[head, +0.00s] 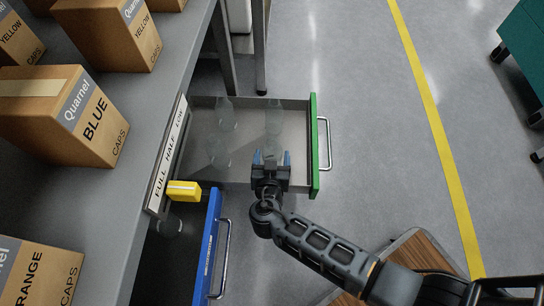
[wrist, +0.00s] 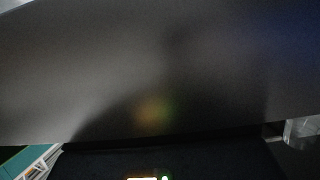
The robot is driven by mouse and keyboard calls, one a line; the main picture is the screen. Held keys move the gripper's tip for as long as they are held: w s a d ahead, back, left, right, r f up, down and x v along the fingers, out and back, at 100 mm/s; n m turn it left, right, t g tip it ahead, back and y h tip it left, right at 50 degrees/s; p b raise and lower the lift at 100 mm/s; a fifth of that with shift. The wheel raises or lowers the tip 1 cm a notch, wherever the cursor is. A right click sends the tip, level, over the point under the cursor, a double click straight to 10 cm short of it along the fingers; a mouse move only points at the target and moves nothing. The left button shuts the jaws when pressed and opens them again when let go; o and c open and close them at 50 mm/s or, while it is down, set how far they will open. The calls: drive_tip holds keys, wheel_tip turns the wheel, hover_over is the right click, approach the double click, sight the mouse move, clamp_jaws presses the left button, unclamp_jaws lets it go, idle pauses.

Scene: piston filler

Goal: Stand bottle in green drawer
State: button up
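The green drawer (head: 314,150) is pulled open in the head view, its green front on the right. Clear, faint bottles stand inside it: one at the back left (head: 226,114), one at the back right (head: 274,115) and one at the front left (head: 218,152). My gripper (head: 272,157) is at the drawer's front right part, near its near wall. Its two blue-tipped fingers are spread apart. A faint clear shape shows by the fingertips, and I cannot tell whether they touch it. The wrist view is mostly a dark, blurred grey surface, with a clear shape (wrist: 302,132) at its right edge.
A blue drawer (head: 207,250) is open in front, with a clear bottle (head: 170,224) inside. A yellow block (head: 184,190) sits by the FULL HALF LOW strip (head: 168,155). Cartons, including a BLUE one (head: 65,115), stand on the bench.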

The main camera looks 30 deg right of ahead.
drive_tip(key=shift+o, duration=1)
drive_tip(key=shift+r, duration=0.2)
drive_tip(key=p+v, duration=0.3)
drive_tip(key=v, duration=0.9)
drive_tip(key=shift+p, duration=0.35)
